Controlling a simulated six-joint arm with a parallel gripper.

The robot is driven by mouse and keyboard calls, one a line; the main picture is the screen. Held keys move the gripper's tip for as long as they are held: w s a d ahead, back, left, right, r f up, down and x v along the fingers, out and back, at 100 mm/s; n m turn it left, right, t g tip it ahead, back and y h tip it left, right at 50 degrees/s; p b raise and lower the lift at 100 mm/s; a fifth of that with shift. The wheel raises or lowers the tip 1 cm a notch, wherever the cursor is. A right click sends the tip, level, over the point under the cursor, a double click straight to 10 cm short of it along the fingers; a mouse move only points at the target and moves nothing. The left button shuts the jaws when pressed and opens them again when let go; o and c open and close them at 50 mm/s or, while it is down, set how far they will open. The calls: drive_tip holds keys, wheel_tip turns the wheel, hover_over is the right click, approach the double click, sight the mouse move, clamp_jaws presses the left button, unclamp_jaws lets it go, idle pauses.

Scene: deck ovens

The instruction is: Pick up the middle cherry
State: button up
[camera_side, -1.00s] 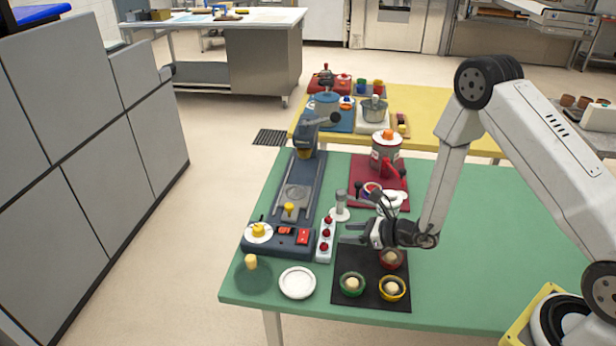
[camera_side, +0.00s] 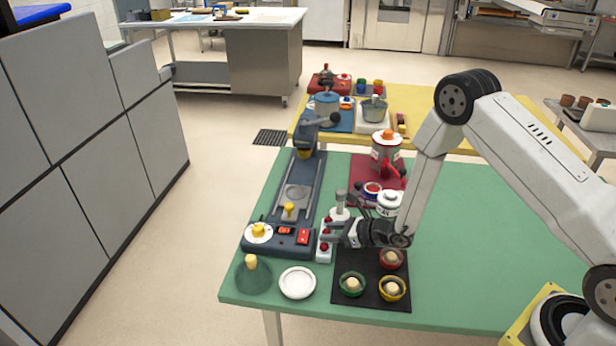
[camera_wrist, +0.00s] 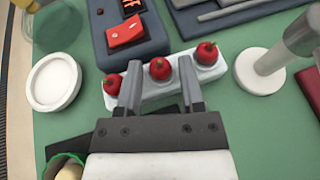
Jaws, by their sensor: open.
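Three red cherries sit in a row on a narrow white holder (camera_side: 323,257). In the wrist view the middle cherry (camera_wrist: 160,69) lies between the tips of my open gripper (camera_wrist: 158,82), slightly beyond them. The left cherry (camera_wrist: 113,84) is close beside the left finger. The right cherry (camera_wrist: 206,53) stands clear of the right finger, and the white holder (camera_wrist: 150,92) shows beneath them. In the side view my gripper (camera_side: 331,232) is open at the holder, its fingers pointing left and partly covering the cherries.
A dark machine with red switches (camera_side: 302,237) stands just left of the holder. A white dish (camera_side: 297,283) lies in front. A black mat (camera_side: 371,297) with several small bowls is at the lower right. A white upright post (camera_wrist: 268,62) stands right of the holder in the wrist view.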

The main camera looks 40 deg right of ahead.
idle(0.3)
clamp_jaws()
drive_tip(key=shift+r, duration=0.2)
wheel_tip(320, 180, up, 10)
drive_tip(key=shift+f, duration=0.15)
idle(0.8)
idle(0.5)
